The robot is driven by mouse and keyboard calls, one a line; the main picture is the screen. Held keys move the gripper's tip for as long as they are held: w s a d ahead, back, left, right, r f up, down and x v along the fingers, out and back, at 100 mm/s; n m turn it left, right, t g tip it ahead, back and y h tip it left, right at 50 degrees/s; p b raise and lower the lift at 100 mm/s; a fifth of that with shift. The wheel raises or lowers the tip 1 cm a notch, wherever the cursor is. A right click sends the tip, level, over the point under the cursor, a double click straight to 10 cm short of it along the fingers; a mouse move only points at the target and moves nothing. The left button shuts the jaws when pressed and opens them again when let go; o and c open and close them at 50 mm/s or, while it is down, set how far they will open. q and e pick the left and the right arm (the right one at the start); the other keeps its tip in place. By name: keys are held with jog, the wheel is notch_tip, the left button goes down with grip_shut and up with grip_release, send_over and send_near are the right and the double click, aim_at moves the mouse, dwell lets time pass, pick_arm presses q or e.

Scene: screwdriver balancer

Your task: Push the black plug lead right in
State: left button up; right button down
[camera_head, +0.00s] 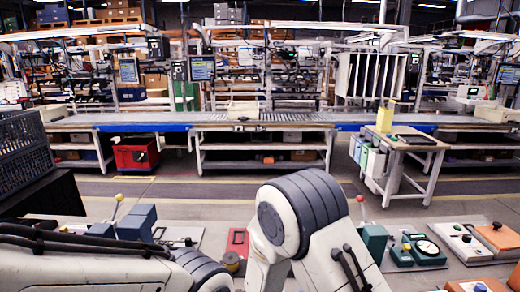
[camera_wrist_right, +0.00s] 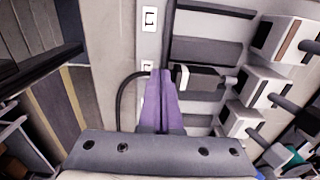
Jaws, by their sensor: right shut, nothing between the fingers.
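In the right wrist view a black lead (camera_wrist_right: 122,95) curves up from behind my gripper's body and bends right toward the finger tips. Its plug end is hidden or too small to tell, so I cannot see how far it is in. A pale strip (camera_wrist_right: 149,45) with small socket-like openings runs down just above the finger tips. My right gripper (camera_wrist_right: 160,72) has its purple fingers shut together with nothing between them, beside the end of the lead; contact cannot be told. My left gripper is not in view.
In the right wrist view a dark block with a pale end (camera_wrist_right: 200,77) lies right of the fingers, and several white boxes (camera_wrist_right: 262,87) stand further right. The head view shows a long conveyor bench (camera_head: 270,117), a red bin (camera_head: 135,153) and a small white table (camera_head: 405,143).

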jog(key=shift+w, duration=1.5)
dwell(0.3)
jog(key=shift+s, duration=0.1)
jog(key=shift+s+r, duration=0.1)
jog(key=shift+s, duration=0.4)
notch_tip(320, 180, up, 7)
jog(key=p, duration=0.6)
dwell(0.4)
